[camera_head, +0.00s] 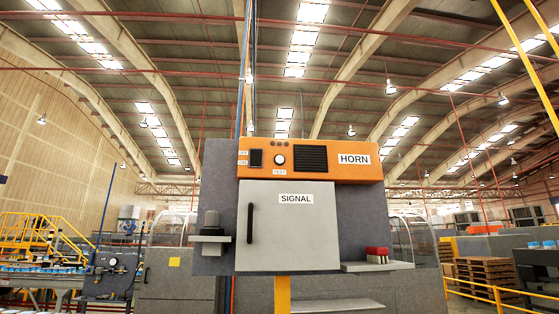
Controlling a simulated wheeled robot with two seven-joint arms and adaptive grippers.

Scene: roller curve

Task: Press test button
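The test button (279,160) is a small pale round button in a dark ring. It sits on the orange HORN box (335,177), above a small TEST label. A black rocker switch (255,158) marked OFF and ON is left of it, and a black grille (310,159) is to its right. Three small dark dots are above the button. Neither of my grippers is in view.
Below the orange box is a closed grey SIGNAL door (288,228) with a black handle (250,223). A small left shelf bears a grey cylindrical object (211,222). A right shelf (378,266) bears a red-topped object (377,253). Space before the panel looks clear.

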